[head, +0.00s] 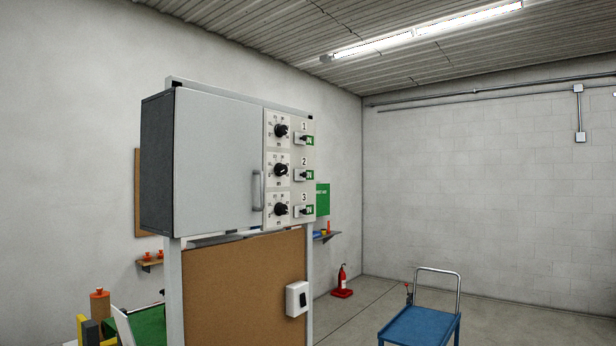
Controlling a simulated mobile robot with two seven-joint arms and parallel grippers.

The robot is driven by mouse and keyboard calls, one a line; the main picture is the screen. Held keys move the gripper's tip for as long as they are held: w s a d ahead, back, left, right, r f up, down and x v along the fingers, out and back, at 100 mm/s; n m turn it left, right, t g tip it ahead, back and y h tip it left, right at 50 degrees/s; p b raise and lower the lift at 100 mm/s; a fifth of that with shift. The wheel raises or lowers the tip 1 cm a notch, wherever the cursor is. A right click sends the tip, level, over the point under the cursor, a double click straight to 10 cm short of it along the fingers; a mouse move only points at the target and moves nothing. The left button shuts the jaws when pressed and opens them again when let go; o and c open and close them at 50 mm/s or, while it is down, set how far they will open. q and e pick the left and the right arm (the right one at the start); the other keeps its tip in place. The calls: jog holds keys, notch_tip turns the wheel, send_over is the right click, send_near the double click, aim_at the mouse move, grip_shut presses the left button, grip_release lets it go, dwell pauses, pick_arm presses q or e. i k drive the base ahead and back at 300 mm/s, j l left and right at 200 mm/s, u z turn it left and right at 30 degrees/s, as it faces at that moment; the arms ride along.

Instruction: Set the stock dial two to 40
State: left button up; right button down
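The control cabinet (218,150) stands left of centre in the head view, with a column of three black dials on the right part of its front. Stock dial two (281,170) is the middle one, beside the label 2. Its scale marks are too small to read, so I cannot tell its setting. Dial one (281,131) is above it and dial three (281,209) is below it. Neither of my grippers is in view.
The cabinet door handle (257,189) sticks out just left of the dials. A brown board (245,285) with a white switch box (297,299) is below. A blue cart (420,326) stands at lower right, and a red fire extinguisher (342,280) stands by the wall.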

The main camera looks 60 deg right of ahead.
aim_at(280, 169)
jog(key=z, duration=1.95)
